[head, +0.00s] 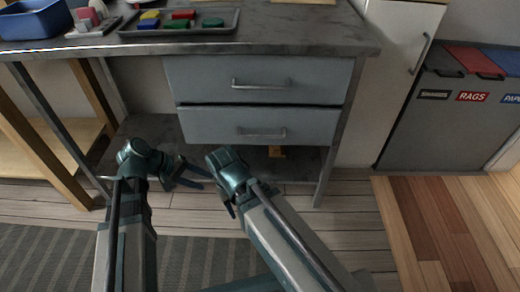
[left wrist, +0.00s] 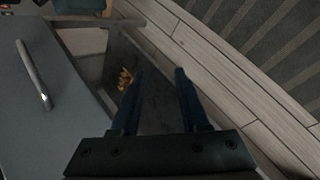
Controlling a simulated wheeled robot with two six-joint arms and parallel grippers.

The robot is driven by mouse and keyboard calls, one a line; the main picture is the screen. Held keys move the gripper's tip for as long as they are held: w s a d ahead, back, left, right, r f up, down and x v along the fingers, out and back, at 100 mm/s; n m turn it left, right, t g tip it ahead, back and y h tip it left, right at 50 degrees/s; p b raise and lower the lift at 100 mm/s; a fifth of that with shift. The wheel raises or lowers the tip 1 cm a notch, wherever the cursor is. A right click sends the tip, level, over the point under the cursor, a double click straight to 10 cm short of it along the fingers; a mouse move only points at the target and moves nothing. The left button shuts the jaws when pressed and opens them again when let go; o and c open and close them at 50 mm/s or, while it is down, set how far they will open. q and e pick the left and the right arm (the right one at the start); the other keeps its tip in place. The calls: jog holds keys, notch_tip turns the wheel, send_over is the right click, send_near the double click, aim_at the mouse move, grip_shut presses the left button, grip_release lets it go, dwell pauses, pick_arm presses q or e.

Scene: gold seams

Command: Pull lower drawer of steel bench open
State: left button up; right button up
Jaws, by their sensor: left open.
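The steel bench (head: 300,36) has two grey drawers under its right part. The lower drawer (head: 205,125) has a bar handle (head: 262,134) and looks shut or nearly so; a dark gap runs above it. The upper drawer (head: 200,78) is shut. My left gripper (head: 195,174) is below and left of the lower drawer, apart from it. In the left wrist view its fingers (left wrist: 159,88) are open with nothing between them. A drawer front with a handle (left wrist: 33,75), seemingly the lower one, is at the left there. My right gripper does not show clearly.
A tray (head: 130,27) with coloured blocks and a blue bin (head: 35,22) stand on the bench top. Bench legs stand at both sides. Labelled bins (head: 430,125) are at the right.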

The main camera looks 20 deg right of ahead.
aim_at(255, 137)
pick_arm(q)
jog(key=w+d+r+n+h, duration=0.2)
jog(key=d+r+h, duration=0.15)
jog(key=r, duration=0.25)
jog(key=w+d+r+n+h, duration=0.1)
jog(key=w+d+r+h, duration=0.1)
jog(key=d+r+h, duration=0.3)
jog(key=shift+y, duration=0.55)
jog(key=b+x, duration=0.1)
jog(key=x, duration=0.3)
jog(key=b+x, duration=0.1)
jog(key=x, duration=0.2)
jog(key=b+x, duration=0.1)
jog(key=x, duration=0.3)
jog(key=shift+w+d+r, duration=0.1)
jog(key=shift+d+r, duration=0.15)
jog(key=shift+d, duration=0.1)
grip_shut()
